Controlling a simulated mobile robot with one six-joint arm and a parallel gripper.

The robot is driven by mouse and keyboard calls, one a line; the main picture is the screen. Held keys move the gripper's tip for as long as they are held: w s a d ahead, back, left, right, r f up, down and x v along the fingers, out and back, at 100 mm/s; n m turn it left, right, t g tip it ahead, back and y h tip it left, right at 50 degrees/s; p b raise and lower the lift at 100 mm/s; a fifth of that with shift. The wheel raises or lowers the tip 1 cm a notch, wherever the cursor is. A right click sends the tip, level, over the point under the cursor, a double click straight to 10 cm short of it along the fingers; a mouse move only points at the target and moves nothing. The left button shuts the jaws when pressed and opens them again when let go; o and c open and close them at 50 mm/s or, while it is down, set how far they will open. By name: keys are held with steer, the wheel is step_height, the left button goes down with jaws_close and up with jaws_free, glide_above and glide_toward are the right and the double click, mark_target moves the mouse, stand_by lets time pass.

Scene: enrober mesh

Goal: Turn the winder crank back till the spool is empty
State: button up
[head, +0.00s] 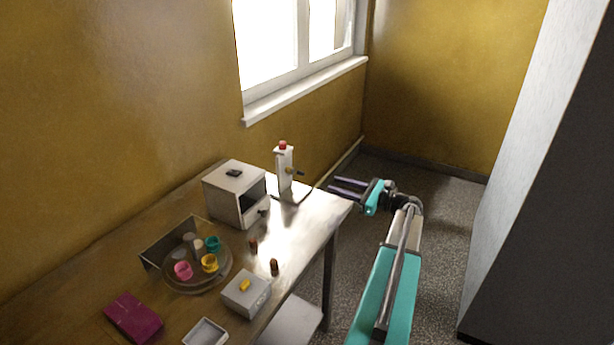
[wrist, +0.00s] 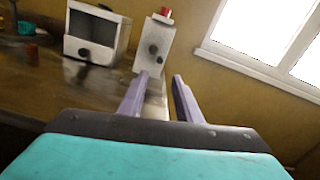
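The likely winder is a white upright post (head: 284,168) with a red top, at the far right end of the table. A small dark crank or knob (head: 297,172) sticks out from its side toward my gripper. In the wrist view the post (wrist: 152,42) stands ahead, with round dark parts on its face. No thread or spool can be made out clearly. My gripper (head: 332,187) is beside the table's right end, just right of the post and apart from it. Its two purple fingers (wrist: 158,88) are spread with nothing between them.
A white open-fronted box (head: 226,190) stands left of the post. A round tray (head: 170,285) holds coloured cups. A small box (head: 238,290) with a yellow part, brown pieces (head: 274,267) and a magenta block (head: 134,316) are nearer. A grey cabinet (head: 540,200) stands at right.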

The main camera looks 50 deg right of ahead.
steer(key=p, duration=0.4)
glide_toward(294, 172)
steer(key=w, duration=0.2)
steer(key=w+f, duration=0.1)
steer(key=w, duration=0.3)
steer(key=shift+w+d+f, duration=0.3)
steer(key=shift+d+f, duration=0.05)
steer(key=shift+d, duration=0.05)
steer(key=shift+c, duration=0.3)
jaws_close()
